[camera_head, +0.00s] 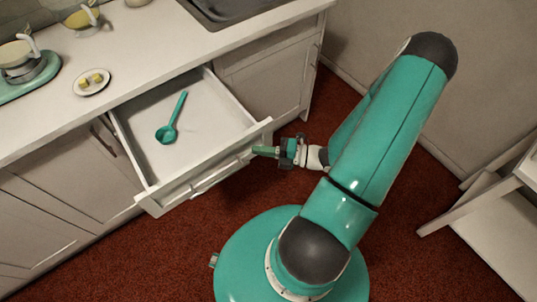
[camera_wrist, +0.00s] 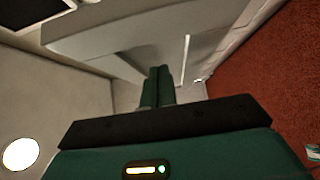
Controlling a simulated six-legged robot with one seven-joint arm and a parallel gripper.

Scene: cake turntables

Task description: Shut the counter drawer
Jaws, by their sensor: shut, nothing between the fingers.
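The white counter drawer (camera_head: 172,195) is pulled well out from the counter in the head view. A teal spoon (camera_head: 172,121) lies inside it, towards the back. My gripper (camera_head: 262,151) is beside the right end of the drawer front, with its green fingers pointing left at it. I cannot tell whether the fingertips touch the front. In the wrist view, my gripper's fingers (camera_wrist: 158,75) are together with nothing between them. Pale surfaces lie beyond them there, and I cannot tell which part is the drawer.
The white countertop (camera_head: 135,55) holds a small plate (camera_head: 91,82) with yellow pieces, a teal turntable (camera_head: 30,82) with a cup, and a dark sink (camera_head: 235,8). A pale shelf or table (camera_head: 495,205) stands at right. Red carpet (camera_head: 120,262) is open in front.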

